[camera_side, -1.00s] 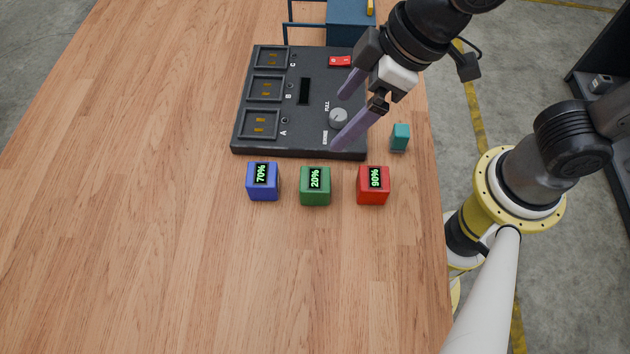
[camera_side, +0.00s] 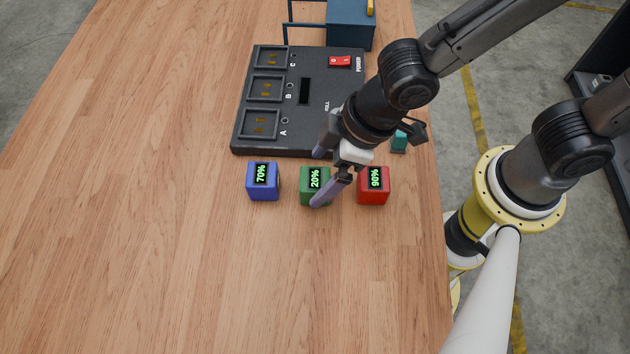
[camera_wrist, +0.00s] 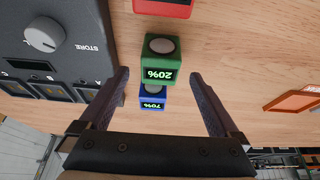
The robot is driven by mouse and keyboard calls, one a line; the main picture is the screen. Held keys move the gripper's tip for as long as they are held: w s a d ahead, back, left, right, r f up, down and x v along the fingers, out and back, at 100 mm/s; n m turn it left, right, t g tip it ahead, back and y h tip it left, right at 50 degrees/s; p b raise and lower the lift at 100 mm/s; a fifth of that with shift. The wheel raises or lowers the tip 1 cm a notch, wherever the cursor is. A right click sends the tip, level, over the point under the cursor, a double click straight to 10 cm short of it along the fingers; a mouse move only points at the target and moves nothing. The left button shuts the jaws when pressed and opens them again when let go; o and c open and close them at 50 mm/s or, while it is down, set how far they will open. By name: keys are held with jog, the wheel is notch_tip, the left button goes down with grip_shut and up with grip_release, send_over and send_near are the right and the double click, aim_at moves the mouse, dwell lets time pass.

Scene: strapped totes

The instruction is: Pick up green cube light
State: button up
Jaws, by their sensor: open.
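The green cube light (camera_side: 309,193), with a "20%" display, sits on the wooden table between the blue and red cubes. In the side view my gripper (camera_side: 317,180) partly covers its right side. In the wrist view the green cube (camera_wrist: 162,57) lies ahead of my gripper (camera_wrist: 160,78), between the lines of its two fingers. The fingers are spread wide with nothing held between them. The display reads upside down in the wrist view. I cannot tell the exact height of the fingertips over the cube.
A blue cube (camera_side: 263,182) marked 70% stands to the left and a red cube (camera_side: 373,186) marked 90% to the right. A dark charging panel (camera_side: 304,130) with several slots lies behind. A small teal block (camera_side: 399,144) is partly hidden. The front table is clear.

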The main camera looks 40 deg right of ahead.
aim_at(318, 179)
jog(key=x, duration=0.4)
jog(key=shift+s+d+f, duration=0.1)
jog(key=shift+s+d, duration=0.05)
jog(key=shift+d, duration=0.05)
grip_shut()
dwell(0.4)
